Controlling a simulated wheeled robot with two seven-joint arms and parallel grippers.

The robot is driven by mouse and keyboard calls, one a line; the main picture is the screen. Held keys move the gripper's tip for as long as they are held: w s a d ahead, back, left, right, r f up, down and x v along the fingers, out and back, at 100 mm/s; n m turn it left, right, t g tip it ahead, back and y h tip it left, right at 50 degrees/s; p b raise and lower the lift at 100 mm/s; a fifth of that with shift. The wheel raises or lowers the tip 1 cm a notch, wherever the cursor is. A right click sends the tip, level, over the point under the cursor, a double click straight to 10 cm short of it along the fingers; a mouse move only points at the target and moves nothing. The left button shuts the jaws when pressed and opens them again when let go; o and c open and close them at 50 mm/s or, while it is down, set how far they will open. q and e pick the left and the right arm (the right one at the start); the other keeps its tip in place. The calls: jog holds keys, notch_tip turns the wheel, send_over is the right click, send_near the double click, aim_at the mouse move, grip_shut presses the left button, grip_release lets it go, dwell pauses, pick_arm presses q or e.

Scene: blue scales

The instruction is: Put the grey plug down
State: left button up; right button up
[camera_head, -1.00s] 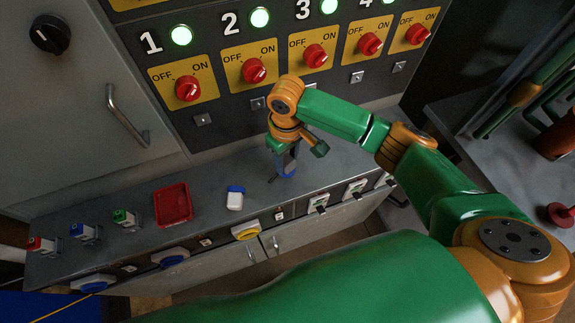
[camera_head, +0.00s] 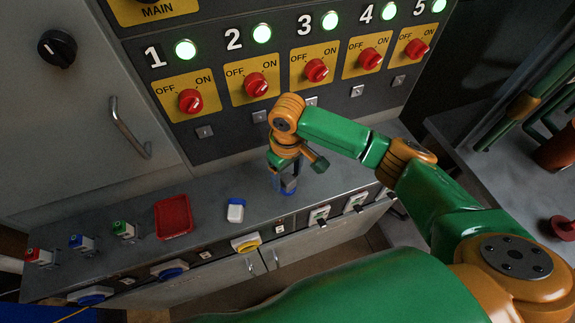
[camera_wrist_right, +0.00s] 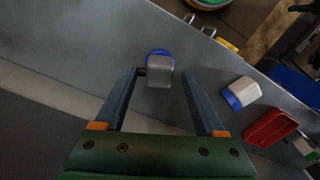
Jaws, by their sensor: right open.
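The grey plug (camera_wrist_right: 159,72), with a blue end, is on the grey counter between the fingertips of my right gripper (camera_wrist_right: 160,75) in the right wrist view. My right gripper is open around it, with its fingers spread to either side. In the head view my right gripper (camera_head: 286,185) is low over the counter and mostly hides the plug. My left gripper is not in view.
A second pale plug with a blue end (camera_head: 235,210) lies to the left on the counter (camera_head: 205,200). Further left are a red tray (camera_head: 173,217) and small red, blue and green-marked blocks. The switch panel (camera_head: 225,110) rises behind.

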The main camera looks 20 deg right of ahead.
aim_at(288, 179)
notch_tip(288, 179, up, 10)
dwell(0.4)
